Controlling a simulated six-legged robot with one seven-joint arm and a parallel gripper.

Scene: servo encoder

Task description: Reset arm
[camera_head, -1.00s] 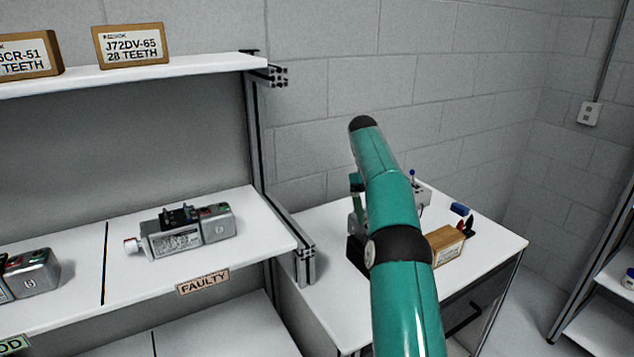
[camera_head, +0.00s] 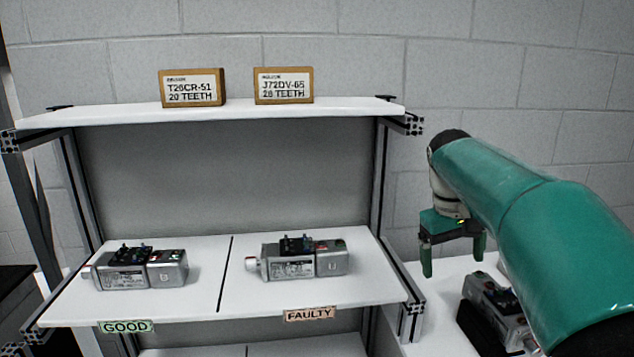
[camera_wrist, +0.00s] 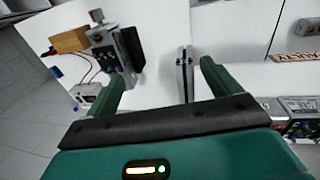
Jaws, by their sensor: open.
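My gripper (camera_head: 453,258) hangs at the end of my green arm, right of the shelf and above the white table. Its two green fingers are apart with nothing between them. The wrist view also shows the open gripper (camera_wrist: 160,80), with the table and a shelf post beyond it. A silver servo (camera_head: 108,270) lies on the GOOD half of the shelf. Another silver servo (camera_head: 300,258) lies on the FAULTY half. A third servo (camera_head: 497,305) sits on a black holder on the table, partly hidden by my arm.
The white shelf (camera_head: 210,302) carries a GOOD label (camera_head: 126,327) and a FAULTY label (camera_head: 310,314). Two boxes (camera_head: 192,88) (camera_head: 284,86) stand on the upper shelf. The shelf's right post (camera_head: 412,305) is close to my gripper. A wooden box (camera_wrist: 70,40) stands on the table.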

